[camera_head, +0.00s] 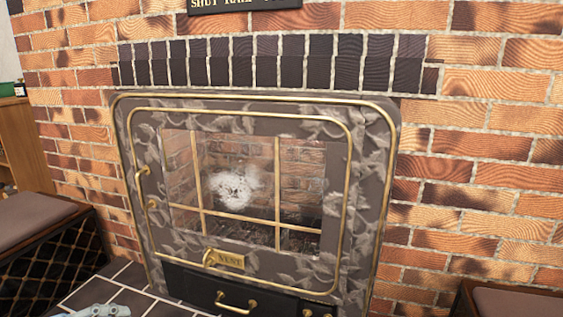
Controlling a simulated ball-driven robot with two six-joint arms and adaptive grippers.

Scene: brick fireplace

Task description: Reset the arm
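Neither of my grippers can be made out in the head view. A pale grey-blue shape (97,311) is cut off at the bottom left edge, over the dark tiles. Too little of it shows to tell whether it is part of my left arm. Nothing of my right arm shows.
A fireplace with a leaf-patterned frame (372,185) and closed glass door (300,180) fills the middle. Padded seats stand left (35,217) and right (510,302). Dark hearth tiles (125,275) lie in front.

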